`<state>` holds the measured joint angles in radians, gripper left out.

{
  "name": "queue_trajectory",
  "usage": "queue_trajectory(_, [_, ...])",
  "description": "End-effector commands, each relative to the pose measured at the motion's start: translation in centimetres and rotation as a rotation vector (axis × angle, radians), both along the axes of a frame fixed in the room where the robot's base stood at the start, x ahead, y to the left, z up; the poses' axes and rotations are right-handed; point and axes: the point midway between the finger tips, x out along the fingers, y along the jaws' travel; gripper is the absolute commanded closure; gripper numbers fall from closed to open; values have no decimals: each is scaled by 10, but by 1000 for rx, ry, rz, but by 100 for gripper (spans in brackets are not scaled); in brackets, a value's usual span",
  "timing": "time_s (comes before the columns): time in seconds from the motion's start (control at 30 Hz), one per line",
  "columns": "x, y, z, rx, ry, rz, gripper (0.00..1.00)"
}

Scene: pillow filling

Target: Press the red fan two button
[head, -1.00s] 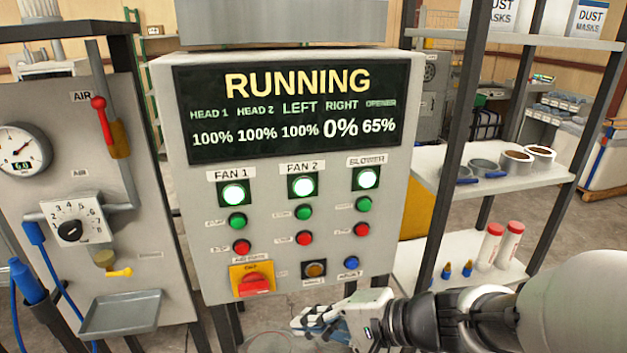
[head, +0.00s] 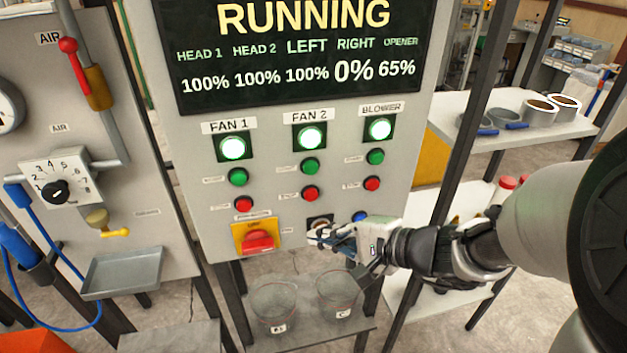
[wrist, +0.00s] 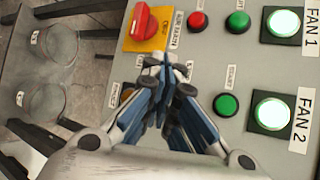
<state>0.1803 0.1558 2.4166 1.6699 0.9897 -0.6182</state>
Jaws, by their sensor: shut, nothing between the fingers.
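The red Fan 2 button (head: 311,194) is on the grey control panel (head: 199,235), below the green Fan 2 button (head: 310,166) and lit Fan 2 lamp (head: 311,138). My gripper (head: 316,236) is shut and empty. In the head view it is just below the red Fan 2 button, overlapping a dark round button. In the wrist view, my gripper (wrist: 170,72) covers the place where the red Fan 2 button would show. The green Fan 2 button (wrist: 226,105) and Fan 2 lamp (wrist: 272,113) show there to its right. I cannot tell whether the fingers touch the panel.
The red emergency knob (head: 258,242) is left of my gripper, and a blue button (head: 360,217) is to its right. Red buttons for Fan 1 (head: 244,204) and Blower (head: 372,184) flank the Fan 2 one. Clear containers (head: 275,305) stand on a low shelf.

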Motion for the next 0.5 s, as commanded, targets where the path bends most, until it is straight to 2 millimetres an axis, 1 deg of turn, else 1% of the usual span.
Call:
queue_trajectory(0.3, [43,13,2,0,2,2,100])
queue_trajectory(0.5, [64,19,-1,-2,-1,1,100])
